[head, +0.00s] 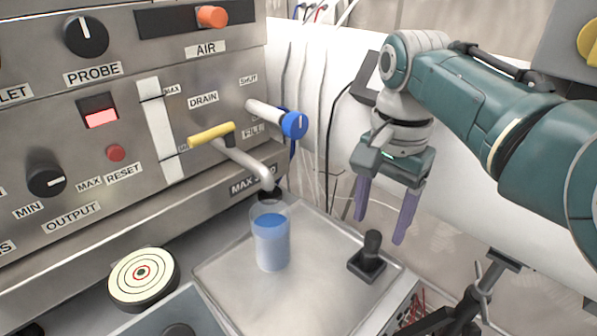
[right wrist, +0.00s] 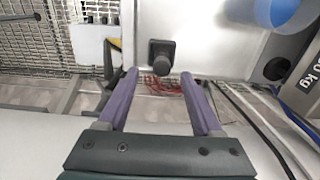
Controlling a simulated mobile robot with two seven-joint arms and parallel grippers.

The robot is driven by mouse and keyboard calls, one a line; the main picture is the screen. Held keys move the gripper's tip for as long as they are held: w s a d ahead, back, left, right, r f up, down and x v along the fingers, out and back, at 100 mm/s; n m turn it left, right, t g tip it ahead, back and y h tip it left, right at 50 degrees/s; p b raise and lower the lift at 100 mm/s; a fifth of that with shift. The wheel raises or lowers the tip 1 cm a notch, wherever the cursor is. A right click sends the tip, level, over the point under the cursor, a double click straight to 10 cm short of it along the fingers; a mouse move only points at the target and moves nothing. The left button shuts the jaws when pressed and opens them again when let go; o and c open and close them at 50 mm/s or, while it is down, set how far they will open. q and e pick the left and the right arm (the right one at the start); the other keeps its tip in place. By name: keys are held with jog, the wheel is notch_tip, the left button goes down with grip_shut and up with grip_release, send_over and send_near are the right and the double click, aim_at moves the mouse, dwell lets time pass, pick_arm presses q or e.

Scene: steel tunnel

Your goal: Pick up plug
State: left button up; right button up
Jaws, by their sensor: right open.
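The plug (head: 370,260), a black square base with an upright rounded knob, stands on the right corner of a steel tray top (head: 310,295). My right gripper (head: 381,228) is open and empty, its two purple fingers pointing down, above and slightly right of the plug in the head view. In the right wrist view the plug (right wrist: 160,56) shows just beyond the fingertips (right wrist: 158,74), roughly centred between them and apart from them. My left gripper is not in view.
A clear beaker of blue liquid (head: 271,240) stands on the tray left of the plug, under a pipe spout (head: 262,178). A control panel (head: 60,150) with knobs and valves fills the left. A round target disc (head: 142,275) lies lower left. Red wires (right wrist: 165,85) show at the tray's edge.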

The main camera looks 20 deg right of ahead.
aim_at(374, 235)
notch_tip(374, 235, down, 3)
jog(key=shift+w+f+b, duration=0.1)
jog(key=shift+f+b, duration=0.1)
jog(key=shift+b, duration=0.25)
jog(key=shift+c, duration=0.4)
grip_shut()
